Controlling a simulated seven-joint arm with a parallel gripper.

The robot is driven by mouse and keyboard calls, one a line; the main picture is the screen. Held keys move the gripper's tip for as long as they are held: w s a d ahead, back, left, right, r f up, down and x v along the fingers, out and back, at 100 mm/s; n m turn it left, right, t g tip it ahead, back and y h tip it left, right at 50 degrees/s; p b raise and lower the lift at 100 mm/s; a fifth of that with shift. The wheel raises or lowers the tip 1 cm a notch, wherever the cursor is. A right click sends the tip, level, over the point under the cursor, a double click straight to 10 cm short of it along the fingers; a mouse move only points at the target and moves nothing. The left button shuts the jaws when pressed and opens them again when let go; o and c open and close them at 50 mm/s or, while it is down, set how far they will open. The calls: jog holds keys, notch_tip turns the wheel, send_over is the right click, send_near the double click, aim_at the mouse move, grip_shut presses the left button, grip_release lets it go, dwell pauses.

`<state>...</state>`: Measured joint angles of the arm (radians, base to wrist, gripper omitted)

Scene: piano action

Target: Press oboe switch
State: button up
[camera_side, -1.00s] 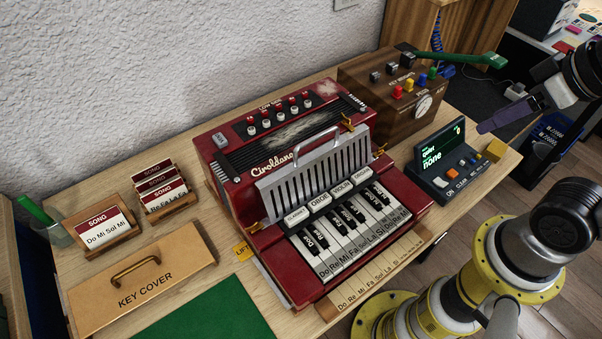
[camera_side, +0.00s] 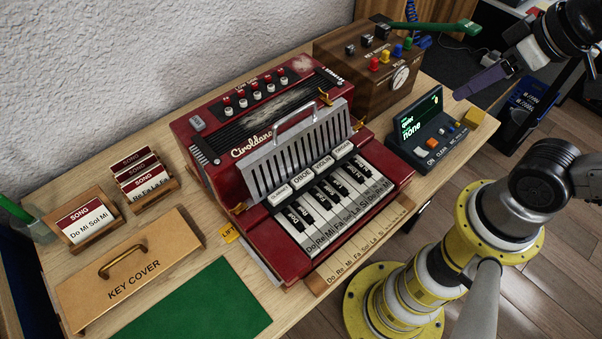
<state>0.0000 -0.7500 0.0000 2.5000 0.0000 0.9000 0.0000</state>
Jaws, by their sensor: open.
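The oboe switch (camera_side: 302,176) is a pale labelled tab on the red accordion-like keyboard (camera_side: 390,188). It sits in a row between the clarinet switch (camera_side: 281,193) and the violin switch (camera_side: 322,163), above the black and white keys. The organ switch (camera_side: 343,150) ends the row. My gripper (camera_side: 470,88) is at the upper right, with a purple finger pointing left toward the area above the small display console. It is open, holds nothing visible, and is well apart from the oboe switch. Its second finger is hard to make out.
A metal grille with a handle (camera_side: 297,152) stands raised just behind the switches. A console with a lit screen (camera_side: 420,118) and a wooden box with coloured knobs (camera_side: 330,62) stand to the right. The key cover (camera_side: 140,275) and song cards (camera_side: 86,220) lie left.

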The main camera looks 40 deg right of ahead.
jog(key=c, duration=0.5)
jog(key=shift+w+a+r+m, duration=0.1)
jog(key=shift+w+r+m, duration=0.4)
jog(key=shift+r, duration=0.1)
jog(key=shift+w+r+m, duration=0.35)
jog(key=shift+r+m, duration=0.15)
jog(key=shift+r, duration=0.1)
grip_shut()
jog(key=w+a+r+g, duration=0.1)
jog(key=w+a+g, duration=0.2)
jog(key=w+a, duration=0.65)
jog(key=w+a+f+n+g, duration=0.2)
jog(key=w+a+f, duration=0.3)
jog(key=a+f, duration=0.4)
jog(key=a, duration=0.2)
jog(key=shift+a+f+g, duration=0.3)
jog(key=shift+a+f, duration=0.05)
jog(key=shift+f, duration=0.05)
